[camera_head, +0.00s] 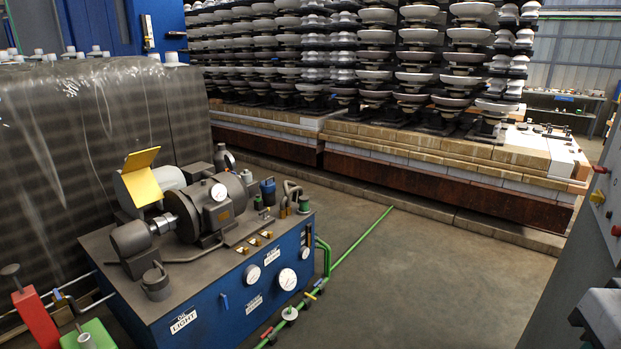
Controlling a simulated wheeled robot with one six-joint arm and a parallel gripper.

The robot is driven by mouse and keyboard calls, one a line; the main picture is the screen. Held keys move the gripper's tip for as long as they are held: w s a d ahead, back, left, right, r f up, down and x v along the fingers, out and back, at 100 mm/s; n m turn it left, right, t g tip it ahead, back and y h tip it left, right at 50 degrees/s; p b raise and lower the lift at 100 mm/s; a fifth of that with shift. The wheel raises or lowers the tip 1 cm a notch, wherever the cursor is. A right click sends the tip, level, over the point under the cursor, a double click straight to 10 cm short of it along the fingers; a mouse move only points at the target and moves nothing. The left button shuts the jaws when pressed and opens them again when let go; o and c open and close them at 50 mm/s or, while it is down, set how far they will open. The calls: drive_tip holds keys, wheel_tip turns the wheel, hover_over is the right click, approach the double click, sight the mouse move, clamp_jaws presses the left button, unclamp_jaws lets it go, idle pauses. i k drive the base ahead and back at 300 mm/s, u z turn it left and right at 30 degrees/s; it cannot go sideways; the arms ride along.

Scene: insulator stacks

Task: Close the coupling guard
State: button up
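The yellow coupling guard (143,179) stands raised and tilted on the pump unit at the left, with its upper flap leaning up to the right. Below it, the bare metal coupling (163,223) shows between the dark motor body (213,207) and the smaller dark housing (131,238). The guard is up off the coupling. Its hinge is too small to make out.
The pump unit sits on a blue tank (225,306) with gauges, valves and pipes. A dark wrapped block (100,150) stands close behind it. Insulator stacks (420,60) fill the back. Grey floor (430,280) is clear to the right, up to a grey cabinet (590,240).

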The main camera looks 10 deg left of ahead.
sight(138, 177)
drive_tip(key=i, duration=6.9)
drive_tip(key=u, duration=1.6)
drive_tip(key=i, duration=2.05)
drive_tip(key=u, duration=2.95)
